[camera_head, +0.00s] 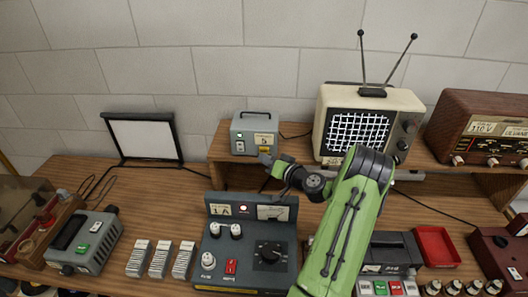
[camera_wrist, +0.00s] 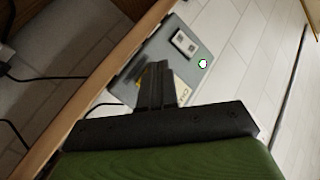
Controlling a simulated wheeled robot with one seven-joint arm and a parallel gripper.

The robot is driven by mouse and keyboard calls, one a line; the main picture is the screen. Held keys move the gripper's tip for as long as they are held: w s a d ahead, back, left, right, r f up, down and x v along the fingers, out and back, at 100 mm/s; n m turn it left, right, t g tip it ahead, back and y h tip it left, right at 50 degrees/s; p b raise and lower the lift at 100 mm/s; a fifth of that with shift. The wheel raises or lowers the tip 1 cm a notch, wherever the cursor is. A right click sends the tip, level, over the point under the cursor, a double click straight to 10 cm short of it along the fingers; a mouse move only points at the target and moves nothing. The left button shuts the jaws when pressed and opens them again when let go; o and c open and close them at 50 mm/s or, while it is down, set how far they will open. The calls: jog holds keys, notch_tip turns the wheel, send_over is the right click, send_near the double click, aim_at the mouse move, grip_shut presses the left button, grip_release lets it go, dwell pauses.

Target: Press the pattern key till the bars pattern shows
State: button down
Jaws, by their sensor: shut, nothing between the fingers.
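The television (camera_head: 360,120) stands on the raised shelf, and its screen shows a white crosshatch grid on black. The fingers also show in the wrist view (camera_wrist: 156,70). I cannot tell whether they touch the box.
A wooden radio (camera_head: 482,128) stands to the right of the television. A dark control console (camera_head: 246,240) with knobs and a red switch stands on the bench below. A white lit panel (camera_head: 143,139) leans at the back left.

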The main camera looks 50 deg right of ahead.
jog(key=shift+w+d, duration=0.2)
jog(key=shift+w+d+b, duration=0.25)
jog(key=shift+d+b, duration=0.1)
dwell(0.7)
jog(key=shift+s+a+b, duration=0.5)
jog(key=shift+a+b, duration=0.15)
jog(key=s+a+b, duration=0.1)
jog(key=a, duration=0.1)
jog(key=s+a+b, duration=0.2)
jog(key=shift+s+b, duration=0.1)
jog(key=shift+b, duration=0.2)
dwell(0.9)
